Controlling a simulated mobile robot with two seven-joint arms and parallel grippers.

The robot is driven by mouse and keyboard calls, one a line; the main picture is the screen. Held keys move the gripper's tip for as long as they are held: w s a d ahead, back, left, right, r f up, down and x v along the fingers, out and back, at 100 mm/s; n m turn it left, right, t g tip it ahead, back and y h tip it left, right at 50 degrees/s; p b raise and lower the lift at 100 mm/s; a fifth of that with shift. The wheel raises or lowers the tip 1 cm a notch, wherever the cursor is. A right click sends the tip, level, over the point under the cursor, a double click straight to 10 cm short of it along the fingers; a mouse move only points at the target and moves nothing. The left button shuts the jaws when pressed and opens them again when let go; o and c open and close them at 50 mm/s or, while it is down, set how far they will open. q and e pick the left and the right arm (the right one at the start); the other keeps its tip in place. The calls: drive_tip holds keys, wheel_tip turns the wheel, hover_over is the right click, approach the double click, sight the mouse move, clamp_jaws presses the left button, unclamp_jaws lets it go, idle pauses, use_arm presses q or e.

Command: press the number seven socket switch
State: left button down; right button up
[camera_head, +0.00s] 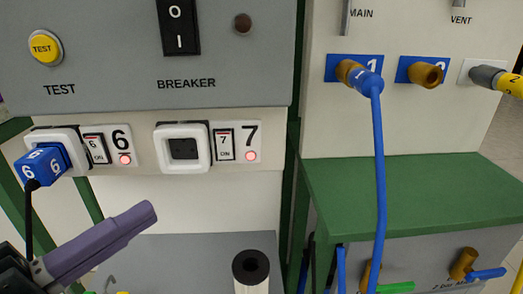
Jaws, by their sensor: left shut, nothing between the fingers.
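The number seven socket (184,148) is a white square frame with a dark empty face, on the pale panel below the breaker box. Its switch (225,146) is a small white rocker marked 7 with a dark surround, just right of the socket. A red lamp (250,156) glows under the large 7. My left gripper (148,212) shows purple fingers, shut and empty, below and left of the seven socket and apart from the switch. My right gripper is not in view.
The number six socket (70,139) holds a blue plug (42,165) with a black cord; its lamp (125,159) is red. A blue hose (378,190) hangs from port 1 past the green shelf (420,185). A dark-topped white cylinder (251,268) stands below.

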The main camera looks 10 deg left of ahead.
use_arm(q)
drive_tip(key=shift+r, duration=0.1)
approach(224, 147)
drive_tip(key=w+d+r, duration=0.1)
drive_tip(key=w+d, duration=0.3)
drive_tip(key=shift+w+r, duration=0.3)
drive_tip(key=shift+w, duration=0.3)
